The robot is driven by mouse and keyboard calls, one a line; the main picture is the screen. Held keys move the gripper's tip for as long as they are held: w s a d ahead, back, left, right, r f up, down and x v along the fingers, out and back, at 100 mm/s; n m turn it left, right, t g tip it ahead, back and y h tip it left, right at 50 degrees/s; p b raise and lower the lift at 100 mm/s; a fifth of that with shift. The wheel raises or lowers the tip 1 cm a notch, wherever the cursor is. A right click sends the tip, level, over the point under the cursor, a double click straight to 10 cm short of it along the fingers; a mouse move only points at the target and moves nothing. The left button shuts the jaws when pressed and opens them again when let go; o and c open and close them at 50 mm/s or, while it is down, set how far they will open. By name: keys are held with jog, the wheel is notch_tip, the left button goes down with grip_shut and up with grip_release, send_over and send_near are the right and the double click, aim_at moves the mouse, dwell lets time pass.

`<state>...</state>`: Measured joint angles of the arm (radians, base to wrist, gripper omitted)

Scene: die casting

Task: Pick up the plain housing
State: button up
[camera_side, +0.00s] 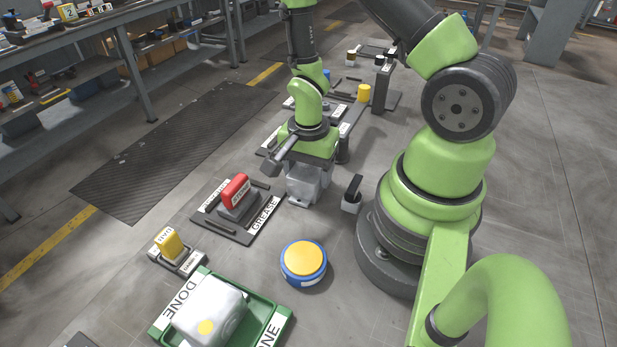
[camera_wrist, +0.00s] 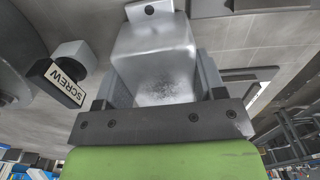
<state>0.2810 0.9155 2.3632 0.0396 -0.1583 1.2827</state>
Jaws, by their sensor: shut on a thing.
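The plain housing is a bare silvery metal block (camera_wrist: 155,65) that fills the middle of the wrist view, with a lug and a small hole at its top. My gripper (camera_side: 305,178) is shut on the housing, with a jaw on either side of it. In the side view the housing (camera_side: 303,187) hangs under my green wrist, partly covered by the jaws. I cannot tell whether its underside touches the surface below.
A green DONE tray (camera_side: 276,324) at the front holds another light housing with a yellow dot (camera_side: 206,327).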

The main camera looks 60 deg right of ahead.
aim_at(307, 167)
notch_tip(307, 167, up, 10)
jog(key=shift+w+f, duration=0.15)
jog(key=shift+f, duration=0.1)
jog(key=shift+w+d+r, duration=0.15)
jog(key=shift+w+d, duration=0.1)
jog(key=shift+d, duration=0.05)
jog(key=w+d+f, duration=0.1)
jog(key=w+d, duration=0.7)
jog(key=d, duration=0.2)
jog(key=shift+m, duration=0.3)
jog(key=shift+w+d+f, duration=0.1)
jog(key=shift+w+f, duration=0.05)
jog(key=shift+f, duration=1.6)
jog(key=shift+w+d+f, duration=0.1)
jog(key=shift+f, duration=1.65)
jog(key=shift+f, duration=0.5)
